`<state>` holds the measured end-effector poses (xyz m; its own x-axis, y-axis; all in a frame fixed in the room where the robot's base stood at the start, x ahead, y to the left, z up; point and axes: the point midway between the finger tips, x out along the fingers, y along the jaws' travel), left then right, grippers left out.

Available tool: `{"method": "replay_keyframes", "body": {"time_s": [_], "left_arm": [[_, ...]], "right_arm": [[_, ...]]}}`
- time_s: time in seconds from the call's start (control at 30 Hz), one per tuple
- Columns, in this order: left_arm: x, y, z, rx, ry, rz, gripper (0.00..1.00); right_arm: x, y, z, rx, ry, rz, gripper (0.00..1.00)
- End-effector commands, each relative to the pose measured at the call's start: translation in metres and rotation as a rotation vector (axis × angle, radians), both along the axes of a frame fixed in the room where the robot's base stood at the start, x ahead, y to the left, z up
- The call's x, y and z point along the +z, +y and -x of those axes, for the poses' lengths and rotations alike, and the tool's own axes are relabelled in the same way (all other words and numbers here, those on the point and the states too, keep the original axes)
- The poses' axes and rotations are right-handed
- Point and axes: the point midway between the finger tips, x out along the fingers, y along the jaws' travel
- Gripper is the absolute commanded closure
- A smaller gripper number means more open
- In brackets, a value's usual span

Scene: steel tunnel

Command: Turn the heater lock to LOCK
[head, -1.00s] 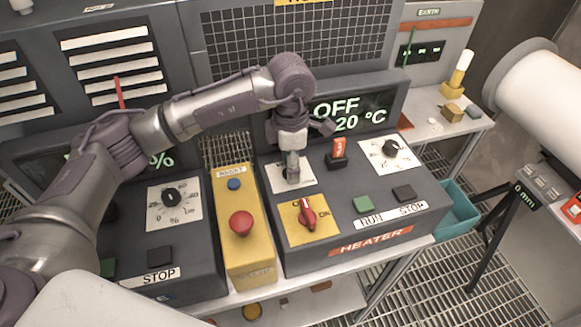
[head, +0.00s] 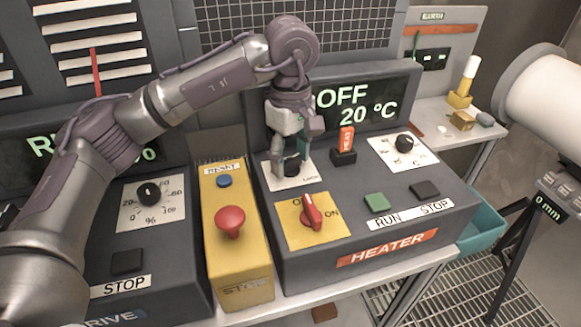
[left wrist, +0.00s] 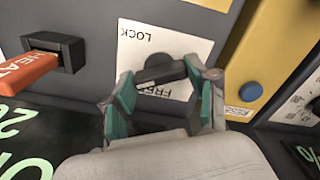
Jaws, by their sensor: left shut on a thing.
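The heater lock is a dark knob on a white plate (head: 303,183) on the heater's sloping panel. In the left wrist view the knob (left wrist: 160,68) shows its round body and bar, with LOCK and FREE printed upside down on the plate (left wrist: 185,45). The bar lies nearly crosswise, beside the word FREE. My left gripper (head: 292,167) comes down from above and is shut on the lock knob, its green-padded fingers at either side of it. The fingers partly hide the knob and plate. My right gripper is not in view.
On the heater panel are a red OFF/ON switch (head: 312,212), an orange HEAT key (head: 346,140), a dial (head: 404,143) and RUN (head: 376,202) and STOP buttons (head: 425,188). A yellow box with a red mushroom button (head: 230,221) stands left. The display (head: 355,105) reads OFF, 20 °C.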

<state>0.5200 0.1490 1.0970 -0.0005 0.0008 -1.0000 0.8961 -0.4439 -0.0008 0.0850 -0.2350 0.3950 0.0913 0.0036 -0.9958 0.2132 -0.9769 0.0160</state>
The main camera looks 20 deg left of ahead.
Motion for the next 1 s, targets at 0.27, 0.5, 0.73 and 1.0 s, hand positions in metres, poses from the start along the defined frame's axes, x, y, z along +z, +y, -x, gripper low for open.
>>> {"method": "replay_keyframes", "body": {"time_s": [0.27,0.5,0.73,1.0], "left_arm": [[-0.001,0.000,-0.001,-0.243,-0.003,0.002,0.77],[0.000,0.000,-0.001,-0.405,-0.003,0.002,0.77],[0.001,0.000,-0.001,-0.496,-0.003,0.002,0.77],[0.002,0.000,-0.001,-0.532,-0.003,0.002,0.77]], "right_arm": [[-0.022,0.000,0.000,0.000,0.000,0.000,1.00],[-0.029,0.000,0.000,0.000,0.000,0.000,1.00],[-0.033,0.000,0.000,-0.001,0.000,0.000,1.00],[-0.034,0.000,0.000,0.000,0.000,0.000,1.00]]}}
